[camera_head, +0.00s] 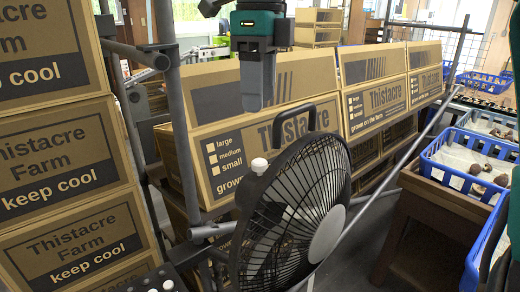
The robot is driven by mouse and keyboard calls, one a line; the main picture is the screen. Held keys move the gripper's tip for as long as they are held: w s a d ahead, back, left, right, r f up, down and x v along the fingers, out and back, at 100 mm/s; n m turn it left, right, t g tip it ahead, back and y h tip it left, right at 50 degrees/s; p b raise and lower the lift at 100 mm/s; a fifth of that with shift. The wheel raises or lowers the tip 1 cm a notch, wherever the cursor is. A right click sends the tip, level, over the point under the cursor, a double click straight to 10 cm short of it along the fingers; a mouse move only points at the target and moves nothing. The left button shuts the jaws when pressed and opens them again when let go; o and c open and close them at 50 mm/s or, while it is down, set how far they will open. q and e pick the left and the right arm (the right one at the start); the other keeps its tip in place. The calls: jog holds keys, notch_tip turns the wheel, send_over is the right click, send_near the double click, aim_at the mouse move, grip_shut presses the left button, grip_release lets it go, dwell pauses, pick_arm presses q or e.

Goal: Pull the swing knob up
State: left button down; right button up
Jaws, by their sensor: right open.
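The black fan (292,205) stands in front, its round cage turned to the right with a grey hub in the middle. The swing knob (259,166) is a small white knob on top of the dark housing behind the cage. My right gripper (256,106) hangs from the top, fingers pointing down, above the knob with a clear gap in the picture. It is open and empty, seen edge-on so one finger largely covers the other. My left gripper is not in view.
A black carry handle (294,119) rises on the fan just right of the knob. Thistacre boxes stand stacked at left (70,160) and on a rack behind (372,105). Grey rack posts (178,130) stand left of the fan. Blue crates (462,178) with mushrooms sit at right.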

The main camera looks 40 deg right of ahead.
aim_at(260, 161)
notch_tip(260, 161, down, 11)
jog(key=shift+f, duration=0.15)
jog(key=shift+c, duration=0.2)
grip_shut()
dwell(0.5)
